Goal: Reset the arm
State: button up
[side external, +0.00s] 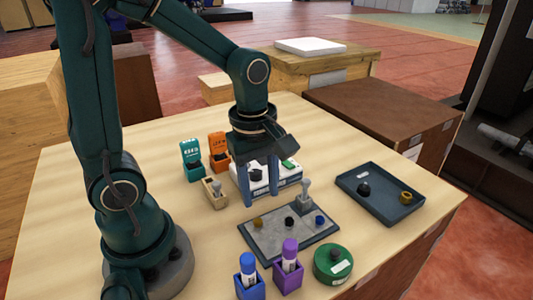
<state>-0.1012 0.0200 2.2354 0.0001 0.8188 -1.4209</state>
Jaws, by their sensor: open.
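My arm reaches over the middle of the table in the side external view. My gripper (262,180) points down with its two fingers apart and nothing seen between them. It is over or in front of a white box (285,180), which the fingers partly hide. A dark object and a green piece show on the box. Just in front is a grey plate (280,248) with a yellow, a black and a blue small part on it. A grey upright piece (304,196) stands at the plate's back right corner.
A dark tray (380,205) holds a black and a yellow part at right. A teal box (191,160), an orange box (218,152) and a wooden block (214,195) stand left. A blue holder (248,284), a purple holder (288,276) and a green round container (332,264) stand along the front.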

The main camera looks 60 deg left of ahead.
jog(key=s+d+r+m+t, duration=0.2)
jog(key=s+r+m+t, duration=0.2)
jog(key=m, duration=1.3)
notch_tip(320, 180, up, 3)
jog(key=shift+s+r+t, duration=0.15)
jog(key=shift+s+t, duration=0.25)
jog(key=shift+s, duration=0.2)
